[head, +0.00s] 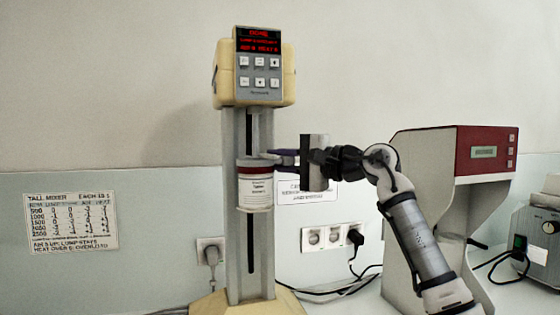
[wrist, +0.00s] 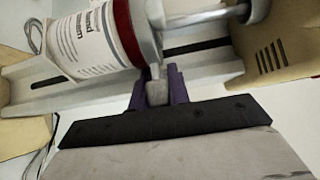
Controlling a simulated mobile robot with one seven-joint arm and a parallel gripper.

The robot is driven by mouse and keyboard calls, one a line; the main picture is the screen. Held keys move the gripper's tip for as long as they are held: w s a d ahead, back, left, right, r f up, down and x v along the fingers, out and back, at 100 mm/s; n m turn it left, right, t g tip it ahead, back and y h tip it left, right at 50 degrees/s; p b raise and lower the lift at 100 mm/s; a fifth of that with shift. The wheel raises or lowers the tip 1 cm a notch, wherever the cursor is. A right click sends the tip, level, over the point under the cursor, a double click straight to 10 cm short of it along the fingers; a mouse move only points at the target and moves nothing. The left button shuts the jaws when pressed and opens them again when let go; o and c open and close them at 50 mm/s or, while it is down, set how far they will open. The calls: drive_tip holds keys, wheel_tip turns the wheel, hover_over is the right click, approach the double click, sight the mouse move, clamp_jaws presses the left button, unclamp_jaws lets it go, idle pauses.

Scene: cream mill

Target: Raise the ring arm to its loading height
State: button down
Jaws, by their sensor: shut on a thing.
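The tall mixer (head: 251,270) has a cream head with a lit red display and a grey column with a dark vertical slot. A white labelled jar (head: 256,192) with a dark red band is held upright in front of the column, around mid-height; it also shows in the wrist view (wrist: 85,40). The ring arm is mostly hidden behind the jar; a grey tab (wrist: 157,92) sticks out beside the jar's band. My gripper (head: 274,158) comes from the right, its purple fingers (wrist: 158,88) shut on this tab. A metal shaft (wrist: 205,15) shows beyond the band.
A red and grey machine (head: 450,200) stands close to the right of my arm. A grey device (head: 538,235) is at the far right. Cables (head: 335,285) and wall sockets (head: 330,237) are behind my arm. A printed chart (head: 70,222) hangs on the left wall; the space left of the mixer is clear.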

drive_tip(key=shift+r, duration=0.15)
wheel_tip(320, 180, up, 4)
drive_tip(key=p, duration=0.3)
drive_tip(key=shift+f, duration=0.3)
drive_tip(key=c, duration=1.3)
unclamp_jaws()
drive_tip(key=shift+f, duration=0.15)
